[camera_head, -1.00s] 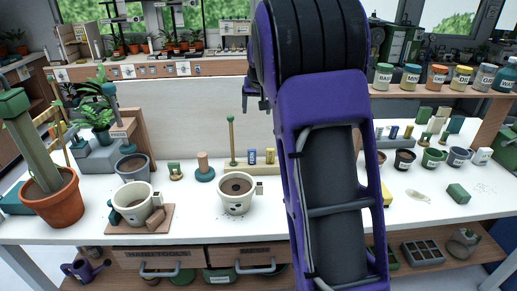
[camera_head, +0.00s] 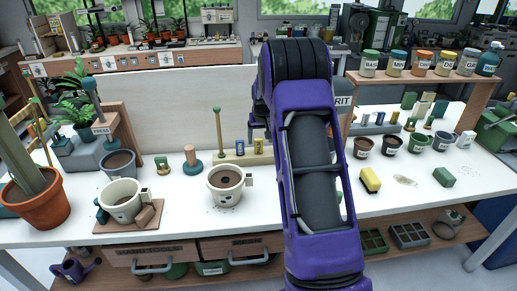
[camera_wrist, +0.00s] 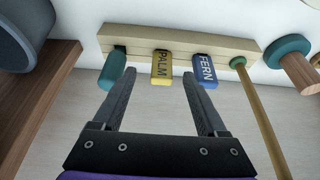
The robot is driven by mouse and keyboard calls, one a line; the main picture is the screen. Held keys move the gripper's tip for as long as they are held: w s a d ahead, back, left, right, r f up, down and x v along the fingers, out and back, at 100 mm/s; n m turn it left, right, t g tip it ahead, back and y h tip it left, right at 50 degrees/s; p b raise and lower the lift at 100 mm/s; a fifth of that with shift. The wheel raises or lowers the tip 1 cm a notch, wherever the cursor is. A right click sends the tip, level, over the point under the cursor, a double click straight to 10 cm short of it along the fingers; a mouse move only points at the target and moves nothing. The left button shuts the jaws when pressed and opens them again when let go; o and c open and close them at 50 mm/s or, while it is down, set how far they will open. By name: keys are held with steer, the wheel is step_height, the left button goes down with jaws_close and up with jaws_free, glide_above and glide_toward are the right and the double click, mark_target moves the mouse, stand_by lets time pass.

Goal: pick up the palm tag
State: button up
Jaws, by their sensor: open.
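The palm tag (camera_wrist: 161,68) is a yellow block with dark lettering, standing in a wooden rack (camera_wrist: 222,47). In the head view the yellow tag (camera_head: 257,146) shows just left of my arm. In the wrist view it lies between the fingertips of my open gripper (camera_wrist: 159,76), with a gap on both sides. I cannot tell how far the fingertips are from it in depth. The blue fern tag (camera_wrist: 205,70) is right of it, close to the right fingertip. A teal tag (camera_wrist: 113,70) is beside the left fingertip.
A wooden stick (camera_wrist: 262,115) with a green knob rises from the rack near the fern tag. A teal-and-wood tamper (camera_wrist: 292,60) stands beyond it. A cream pot (camera_head: 225,187) stands in front of the rack.

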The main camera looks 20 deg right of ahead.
mark_target(259, 141)
steer(key=shift+w+x, duration=0.25)
steer(key=shift+x, duration=1.2)
steer(key=shift+w+x, duration=0.2)
steer(key=shift+x, duration=1.3)
steer(key=shift+r, duration=0.2)
steer(key=shift+c, duration=0.3)
